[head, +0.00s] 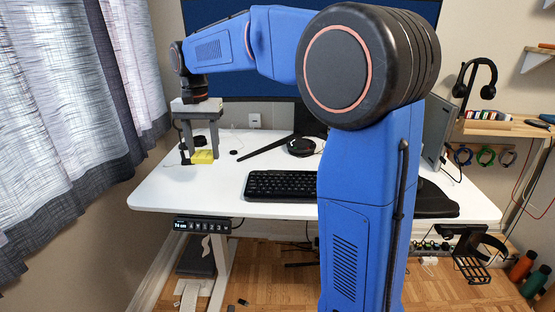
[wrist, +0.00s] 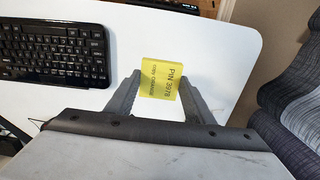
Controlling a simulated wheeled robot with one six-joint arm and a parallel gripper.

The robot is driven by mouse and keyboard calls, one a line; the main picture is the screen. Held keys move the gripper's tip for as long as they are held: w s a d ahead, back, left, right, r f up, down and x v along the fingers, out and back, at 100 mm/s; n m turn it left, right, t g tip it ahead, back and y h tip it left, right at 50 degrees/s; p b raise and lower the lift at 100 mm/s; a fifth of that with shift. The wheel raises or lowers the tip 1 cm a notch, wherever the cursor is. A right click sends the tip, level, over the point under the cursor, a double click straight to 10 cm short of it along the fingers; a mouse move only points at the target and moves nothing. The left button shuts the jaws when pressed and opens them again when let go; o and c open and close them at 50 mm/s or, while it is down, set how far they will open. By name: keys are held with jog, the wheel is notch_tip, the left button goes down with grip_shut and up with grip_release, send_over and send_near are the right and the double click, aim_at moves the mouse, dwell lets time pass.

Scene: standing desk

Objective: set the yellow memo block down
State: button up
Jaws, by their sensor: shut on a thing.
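The yellow memo block (head: 202,157) is at the left end of the white desk, low at the desktop. In the wrist view the memo block (wrist: 162,79) sits between the two grey fingers, with dark print on its face reading "PIN 2978" and a smaller line below. My gripper (head: 202,150) points down over the desk's left part and is shut on the block. The gripper also shows in the wrist view (wrist: 160,85). I cannot tell whether the block's underside touches the desktop.
The white desk (head: 170,189) has a black keyboard (head: 280,185) right of the block. A black lamp base (head: 301,147) stands behind. A small dark thing (head: 185,153) is close left of the gripper. Bare desktop lies between block and keyboard. Grey curtains (head: 60,130) hang at the left.

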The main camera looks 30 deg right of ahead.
aim_at(209, 188)
jog(key=shift+f, duration=5)
jog(key=shift+f, duration=0.15)
jog(key=o, duration=1)
notch_tip(209, 188, up, 12)
jog(key=shift+r, duration=0.1)
jog(key=shift+s+r, duration=0.1)
jog(key=shift+s, duration=0.1)
jog(key=s+d+f+n+t, duration=0.1)
jog(key=s+f, duration=0.3)
jog(key=s, duration=0.7)
jog(key=s+d+f+n+t, duration=0.2)
jog(key=s+d+f+n, duration=0.1)
jog(key=s, duration=0.8)
jog(key=s+d+f+n+t, duration=0.1)
jog(key=s+d+f+n, duration=0.2)
jog(key=s+f, duration=0.4)
jog(key=shift+s+d+f+t, duration=0.1)
jog(key=shift+s+t, duration=0.1)
jog(key=shift+s, duration=0.95)
jog(key=shift+s+d+f+t, duration=0.1)
jog(key=shift+s+t, duration=0.1)
jog(key=shift+s, duration=0.9)
